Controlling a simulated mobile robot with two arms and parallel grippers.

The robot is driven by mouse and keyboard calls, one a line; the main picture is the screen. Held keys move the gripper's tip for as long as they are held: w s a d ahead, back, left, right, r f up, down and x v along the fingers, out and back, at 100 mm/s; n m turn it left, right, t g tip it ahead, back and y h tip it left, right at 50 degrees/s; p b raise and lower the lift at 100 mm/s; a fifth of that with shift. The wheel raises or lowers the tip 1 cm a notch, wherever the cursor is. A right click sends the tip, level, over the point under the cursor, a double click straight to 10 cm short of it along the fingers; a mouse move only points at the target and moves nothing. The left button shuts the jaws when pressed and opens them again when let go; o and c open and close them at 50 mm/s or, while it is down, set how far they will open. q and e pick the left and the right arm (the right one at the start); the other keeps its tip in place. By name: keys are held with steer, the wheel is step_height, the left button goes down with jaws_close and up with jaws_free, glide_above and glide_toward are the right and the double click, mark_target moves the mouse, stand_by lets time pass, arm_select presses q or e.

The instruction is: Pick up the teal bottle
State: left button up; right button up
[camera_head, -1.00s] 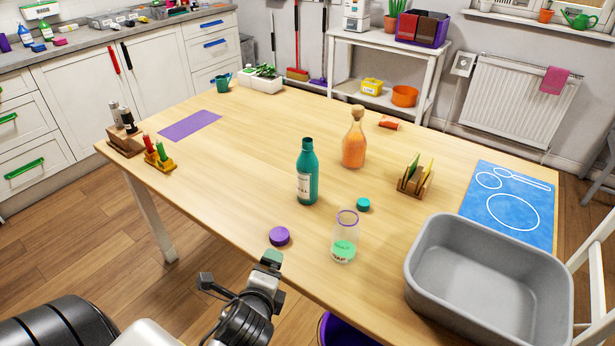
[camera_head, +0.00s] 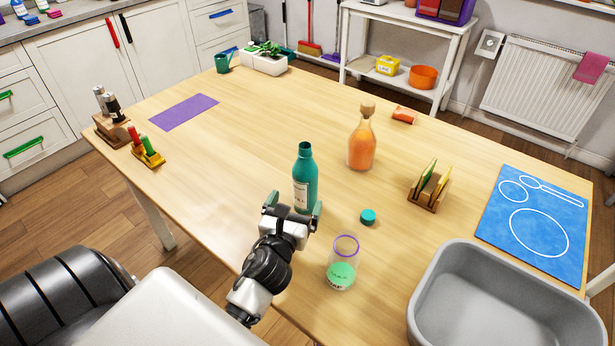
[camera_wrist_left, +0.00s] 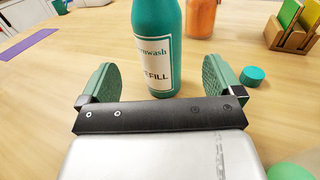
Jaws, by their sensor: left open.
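The teal bottle (camera_head: 305,172) stands upright and uncapped on the wooden table, with a white label facing me. My left gripper (camera_head: 293,205) is open just in front of it, low over the table. In the left wrist view the bottle (camera_wrist_left: 157,45) stands ahead, between the lines of the two green finger pads (camera_wrist_left: 158,84). The bottle's lower part is partly hidden behind the gripper in the head view. The teal cap (camera_head: 368,217) lies on the table to the right of the bottle. My right gripper is not in view.
A clear jar with green liquid (camera_head: 341,272) stands right of my left gripper. An orange bottle (camera_head: 362,142) stands behind the teal one. A wooden holder (camera_head: 428,190), a blue mat (camera_head: 535,228) and a grey basin (camera_head: 440,262) are further right. The table's left middle is clear.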

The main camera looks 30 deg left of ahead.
mark_target(301, 187)
arm_select(q)
steer(key=shift+x, duration=1.1)
steer(key=shift+w+a, duration=0.1)
steer(key=shift+w, duration=0.2)
steer(key=x, duration=0.3)
steer(key=p+x, duration=0.1)
steer(key=shift+w+a+r, duration=0.1)
steer(key=shift+w+r, duration=0.05)
steer(key=shift+r, duration=0.2)
steer(key=shift+w+a, duration=0.1)
steer(key=shift+w, duration=0.3)
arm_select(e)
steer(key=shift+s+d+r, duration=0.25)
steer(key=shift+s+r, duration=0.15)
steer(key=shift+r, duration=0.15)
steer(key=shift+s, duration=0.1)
arm_select(q)
steer(key=c, duration=1.3)
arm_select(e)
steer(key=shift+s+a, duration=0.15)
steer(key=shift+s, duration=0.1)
arm_select(q)
steer(key=shift+o, duration=0.2)
